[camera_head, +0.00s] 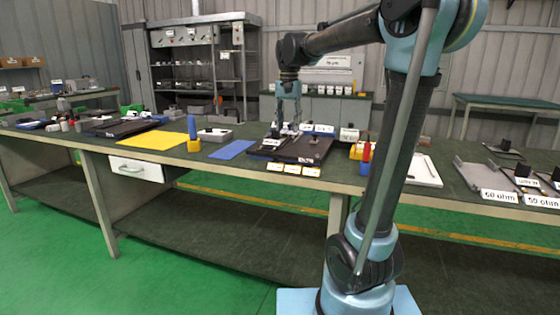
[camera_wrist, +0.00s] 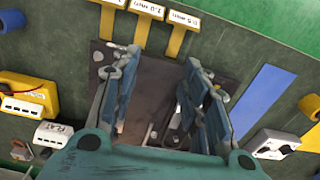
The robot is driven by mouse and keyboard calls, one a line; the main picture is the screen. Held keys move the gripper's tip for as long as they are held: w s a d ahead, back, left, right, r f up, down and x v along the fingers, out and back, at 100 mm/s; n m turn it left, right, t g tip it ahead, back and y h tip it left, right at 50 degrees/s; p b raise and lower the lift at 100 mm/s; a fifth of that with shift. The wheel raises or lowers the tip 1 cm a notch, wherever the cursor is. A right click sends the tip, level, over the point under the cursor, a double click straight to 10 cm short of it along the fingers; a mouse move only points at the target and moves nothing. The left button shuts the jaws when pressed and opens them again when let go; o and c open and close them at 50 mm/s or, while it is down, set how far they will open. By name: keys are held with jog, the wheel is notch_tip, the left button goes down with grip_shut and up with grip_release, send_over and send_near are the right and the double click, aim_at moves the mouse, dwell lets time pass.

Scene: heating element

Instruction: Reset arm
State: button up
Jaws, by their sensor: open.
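My gripper (camera_head: 290,128) hangs pointing down over the dark tray (camera_head: 312,152) on the workbench in the head view. In the wrist view its two blue-grey fingers stand well apart, so my gripper (camera_wrist: 161,62) is open. Nothing shows clasped between the fingers. The dark tray (camera_wrist: 168,68) lies below them, with small metal and dark parts (camera_wrist: 172,128) visible in the gap. Whether the fingertips touch the tray is unclear. My arm reaches forward over the bench, bent at the elbow.
Yellow labelled tags (camera_head: 293,168) line the tray's front edge. A blue strip (camera_head: 232,149) and a yellow mat (camera_head: 151,141) lie to the left. A yellow holder (camera_wrist: 28,93) and labelled blocks stand close around the tray. Grey trays marked in ohms (camera_head: 480,177) lie at the right.

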jog(key=s+d+f+n+t, duration=0.1)
jog(key=s+d+f, duration=0.4)
jog(key=s, duration=0.2)
jog(key=s+d+f+n, duration=0.1)
jog(key=s+d+f, duration=0.3)
jog(key=s+d, duration=0.15)
jog(key=s+d+f, duration=0.3)
jog(key=s+f, duration=0.4)
jog(key=f, duration=0.1)
jog(key=s+d+f+n+t, duration=0.1)
jog(key=s+d+f, duration=0.1)
jog(key=s+f, duration=0.6)
jog(key=shift+d+f+n, duration=0.3)
jog(key=shift+d+f, duration=0.1)
jog(key=shift+f, duration=0.2)
jog(key=shift+w+f, duration=0.2)
jog(key=shift+w, duration=0.25)
